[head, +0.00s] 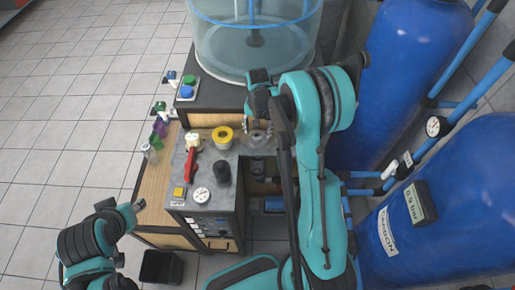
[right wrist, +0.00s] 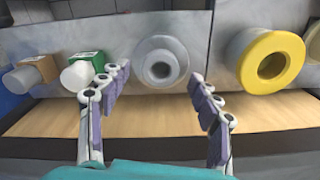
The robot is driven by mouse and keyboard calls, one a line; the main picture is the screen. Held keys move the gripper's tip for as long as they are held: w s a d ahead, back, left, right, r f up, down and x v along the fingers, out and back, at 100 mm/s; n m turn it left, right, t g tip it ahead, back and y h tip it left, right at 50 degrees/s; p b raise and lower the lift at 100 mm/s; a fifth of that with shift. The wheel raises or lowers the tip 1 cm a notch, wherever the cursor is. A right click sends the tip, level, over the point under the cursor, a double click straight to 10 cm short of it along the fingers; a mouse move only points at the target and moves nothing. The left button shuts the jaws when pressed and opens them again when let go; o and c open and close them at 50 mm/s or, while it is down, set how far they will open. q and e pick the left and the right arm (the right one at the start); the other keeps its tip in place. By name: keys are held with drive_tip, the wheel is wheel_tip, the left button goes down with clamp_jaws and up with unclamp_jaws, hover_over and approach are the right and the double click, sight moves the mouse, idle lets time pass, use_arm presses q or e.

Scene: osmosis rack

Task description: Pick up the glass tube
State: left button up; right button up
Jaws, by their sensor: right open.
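A small clear vessel (head: 150,153), which may be the glass tube, stands at the left edge of the bench in the head view. It does not show in the right wrist view. My right gripper (head: 258,137) is over the right part of the grey bench top, well to the right of that vessel. In the right wrist view the right gripper (right wrist: 163,75) is open and empty, its fingers on either side of a pale round fitting (right wrist: 160,62). I cannot tell whether they touch it.
The grey bench top (head: 203,220) carries a yellow ring (head: 222,136), red-handled valve (head: 190,165), black knob (head: 222,172) and gauge (head: 201,195). Spray bottles (head: 159,125) stand at its left. Blue tanks (head: 445,215) and a clear tank (head: 225,45) stand around. The left floor is free.

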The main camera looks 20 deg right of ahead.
drive_tip(key=shift+f, duration=0.65)
drive_tip(key=c, duration=0.9)
use_arm(q)
drive_tip(key=shift+f, duration=0.1)
use_arm(e)
drive_tip(key=shift+c, duration=0.2)
drive_tip(key=shift+r, duration=0.1)
use_arm(q)
wheel_tip(320, 180, up, 4)
drive_tip(key=p, duration=0.4)
use_arm(e)
wheel_tip(320, 180, up, 28)
